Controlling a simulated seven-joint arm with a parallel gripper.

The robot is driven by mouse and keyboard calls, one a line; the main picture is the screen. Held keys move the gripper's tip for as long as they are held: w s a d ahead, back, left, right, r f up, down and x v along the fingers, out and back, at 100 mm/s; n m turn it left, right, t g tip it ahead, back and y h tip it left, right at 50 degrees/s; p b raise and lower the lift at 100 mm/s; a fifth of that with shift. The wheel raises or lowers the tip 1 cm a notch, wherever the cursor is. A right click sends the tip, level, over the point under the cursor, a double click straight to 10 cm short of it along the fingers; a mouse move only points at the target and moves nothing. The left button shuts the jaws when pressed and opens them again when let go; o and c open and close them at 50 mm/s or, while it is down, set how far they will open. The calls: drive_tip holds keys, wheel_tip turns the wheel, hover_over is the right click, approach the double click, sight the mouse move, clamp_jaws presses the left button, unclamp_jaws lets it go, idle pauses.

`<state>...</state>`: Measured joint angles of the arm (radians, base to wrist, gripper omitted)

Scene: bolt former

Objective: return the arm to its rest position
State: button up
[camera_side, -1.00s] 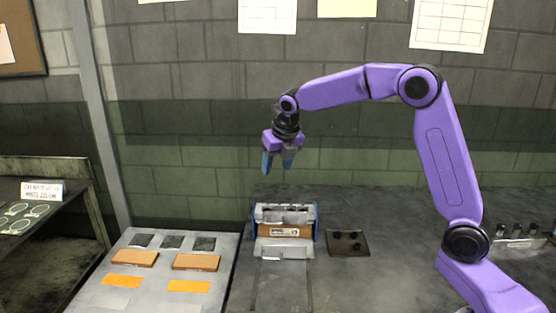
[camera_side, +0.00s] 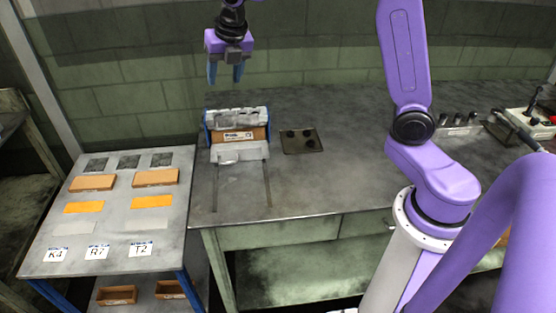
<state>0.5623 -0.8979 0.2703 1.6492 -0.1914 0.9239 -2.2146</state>
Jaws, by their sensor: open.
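My gripper (camera_side: 226,74) is at the upper left of the side view, pointing down with its two bluish fingers apart and nothing between them. It hangs above and a little behind the bolt former (camera_side: 238,122), a grey block with blue sides and a brown labelled front, standing on the workbench. The gripper is apart from it. My purple arm runs up out of the top of the picture, so part of it is hidden.
A dark plate with black knobs (camera_side: 302,141) lies right of the former. A side table (camera_side: 110,216) at left holds dark squares, brown blocks, orange strips and cards marked K4, R7 and T2. A red-knobbed control box (camera_side: 532,122) stands at far right. The bench (camera_side: 330,190) front is clear.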

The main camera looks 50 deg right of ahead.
drive_tip(key=s+a+f+m+g, duration=0.1)
drive_tip(key=s+a+m, duration=0.35)
drive_tip(key=s, duration=0.55)
drive_tip(key=s+d+f+m+g, duration=0.1)
drive_tip(key=s+f+m, duration=0.2)
drive_tip(key=s, duration=1)
drive_tip(key=s+d+f+m+g+y, duration=0.1)
drive_tip(key=s+d+f+m, duration=0.1)
drive_tip(key=s+m, duration=0.8)
drive_tip(key=s+f, duration=0.1)
drive_tip(key=s, duration=0.2)
drive_tip(key=shift+g, duration=0.4)
drive_tip(key=shift+d+r, duration=0.1)
